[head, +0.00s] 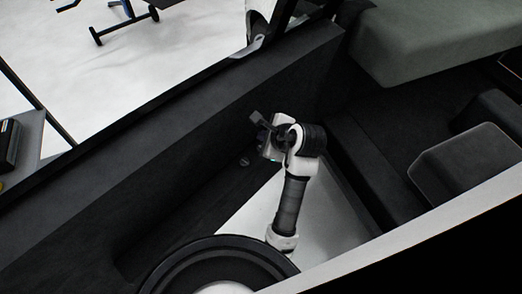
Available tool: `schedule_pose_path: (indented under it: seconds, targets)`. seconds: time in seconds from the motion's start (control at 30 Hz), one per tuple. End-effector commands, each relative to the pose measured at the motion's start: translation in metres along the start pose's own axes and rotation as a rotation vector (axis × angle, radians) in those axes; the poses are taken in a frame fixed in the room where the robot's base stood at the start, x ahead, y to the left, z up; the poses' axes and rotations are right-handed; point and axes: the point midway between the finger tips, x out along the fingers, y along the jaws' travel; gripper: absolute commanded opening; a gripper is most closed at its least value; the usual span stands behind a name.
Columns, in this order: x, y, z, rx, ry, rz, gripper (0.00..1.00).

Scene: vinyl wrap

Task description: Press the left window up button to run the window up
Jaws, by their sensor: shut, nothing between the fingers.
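My gripper (263,140) is at the end of my white and dark grey arm, near the middle of the head view. It is close beside the inner face of the dark door panel (190,195). It is shut and holds nothing. Its fingertips are small and dark against the panel, so I cannot tell whether they touch it. A small round knob-like part (244,160) shows on the panel just left of and below my gripper. I cannot make out the left window up button; it may be too small, too dark or hidden behind my gripper.
A black round rim (180,262) is at the bottom. A grey-green padded surface (440,40) is at the upper right, with dark box-shaped parts (465,165) below it. The door's top edge runs diagonally, with pale floor (150,70) beyond. A pale surface lies beneath my arm.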

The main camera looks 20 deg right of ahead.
Motion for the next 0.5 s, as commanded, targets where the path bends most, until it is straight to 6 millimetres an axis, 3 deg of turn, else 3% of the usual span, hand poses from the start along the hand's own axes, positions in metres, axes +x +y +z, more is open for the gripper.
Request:
schedule_pose_path:
  seconds: [0.13,0.5]
  targets:
    - [0.0136,0.0094,-0.0095,0.000,0.000,0.000,0.00]
    - [0.0139,0.0096,-0.0099,0.000,0.000,0.000,0.00]
